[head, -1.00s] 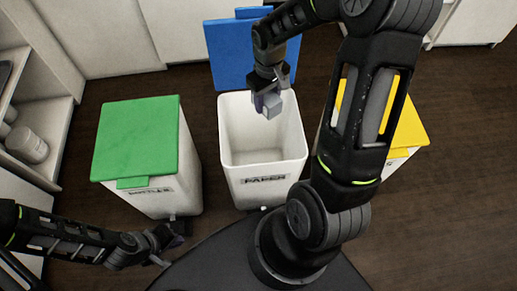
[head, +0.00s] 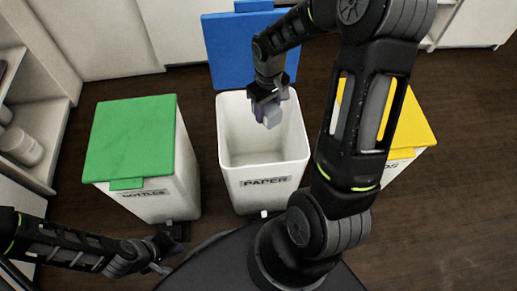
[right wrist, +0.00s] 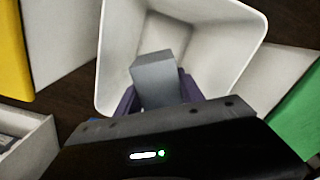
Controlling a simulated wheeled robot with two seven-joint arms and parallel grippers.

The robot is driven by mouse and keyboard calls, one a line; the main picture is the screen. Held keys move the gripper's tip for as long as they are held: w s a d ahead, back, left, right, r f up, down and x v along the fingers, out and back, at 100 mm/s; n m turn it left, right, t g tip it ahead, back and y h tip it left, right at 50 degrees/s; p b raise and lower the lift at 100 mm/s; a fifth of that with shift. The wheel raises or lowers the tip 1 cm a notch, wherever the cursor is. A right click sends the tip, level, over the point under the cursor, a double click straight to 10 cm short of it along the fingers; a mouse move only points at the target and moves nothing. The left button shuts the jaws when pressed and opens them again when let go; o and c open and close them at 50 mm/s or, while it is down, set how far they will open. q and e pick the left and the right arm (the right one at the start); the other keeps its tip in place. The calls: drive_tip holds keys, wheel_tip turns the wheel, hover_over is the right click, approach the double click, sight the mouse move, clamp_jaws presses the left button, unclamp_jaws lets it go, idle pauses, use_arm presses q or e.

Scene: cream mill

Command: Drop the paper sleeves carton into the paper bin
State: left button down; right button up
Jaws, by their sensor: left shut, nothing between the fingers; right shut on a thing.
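The paper bin (head: 264,182) is white, labelled PAPER, with its blue lid (head: 235,52) raised at the back; its open mouth also shows in the right wrist view (right wrist: 250,40). My right gripper (head: 268,104) is over the bin's mouth, shut on a small grey box, the paper sleeves carton (head: 271,118). In the right wrist view the carton (right wrist: 157,80) sits between the purple fingers, with the bin's inside beyond it. No writing on the carton can be read. My left gripper (head: 170,252) is shut and empty at the lower left, below the bottles bin.
A bottles bin (head: 140,150) with a shut green lid stands left of the paper bin. A bin with a yellow lid (head: 408,130) stands to the right, partly behind my right arm. A shelf with white containers (head: 22,146) is at far left.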

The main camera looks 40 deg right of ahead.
drive_tip(key=shift+f, duration=0.2)
drive_tip(key=o, duration=1.4)
wheel_tip(320, 180, up, 8)
drive_tip(key=shift+f+p, duration=0.1)
drive_tip(key=shift+p, duration=0.85)
